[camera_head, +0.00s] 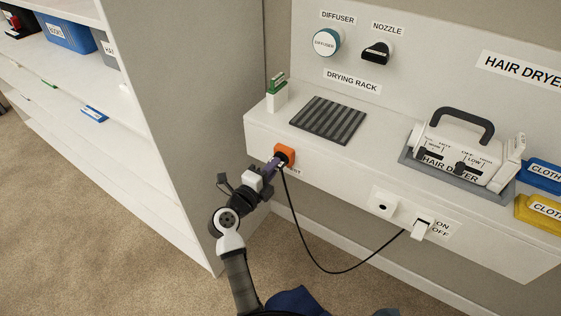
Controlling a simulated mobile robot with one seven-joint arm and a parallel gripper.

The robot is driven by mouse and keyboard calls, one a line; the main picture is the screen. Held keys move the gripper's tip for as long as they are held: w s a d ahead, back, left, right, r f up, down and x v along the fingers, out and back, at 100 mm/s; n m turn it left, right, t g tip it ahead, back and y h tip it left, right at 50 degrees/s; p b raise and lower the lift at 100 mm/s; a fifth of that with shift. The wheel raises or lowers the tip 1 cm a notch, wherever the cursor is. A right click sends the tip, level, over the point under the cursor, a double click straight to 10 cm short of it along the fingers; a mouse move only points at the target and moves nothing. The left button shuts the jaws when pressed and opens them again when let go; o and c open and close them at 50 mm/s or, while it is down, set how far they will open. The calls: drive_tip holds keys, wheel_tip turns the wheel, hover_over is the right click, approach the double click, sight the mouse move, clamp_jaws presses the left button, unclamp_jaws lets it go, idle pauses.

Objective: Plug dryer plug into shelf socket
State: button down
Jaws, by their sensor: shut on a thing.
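My gripper (277,164) is at the shelf's front face, left of centre, and is shut on the dryer plug (283,162). The plug is small, dark and mostly hidden by the gripper. It is right at an orange block (287,151) on the shelf front; I cannot tell whether it sits in the block or just touches it. A black cord (300,232) hangs from the plug in a loop and rises to the shelf's underside. The white shelf socket (382,202), with a dark hole, is empty to the right. The white hair dryer (462,150) lies on a grey tray (412,176).
A switch (422,228) marked ON/OFF is right of the socket. The white shelf (345,165) carries a striped drying rack (328,120), a green-and-white item (277,92), and blue and yellow cloths. A tall panel (195,100) stands left of my arm. The space before the socket is clear.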

drive_tip(key=shift+s+a+p, duration=0.35)
drive_tip(key=shift+s, duration=0.15)
idle(0.3)
drive_tip(key=shift+p+v, duration=0.4)
drive_tip(key=shift+v, duration=0.85)
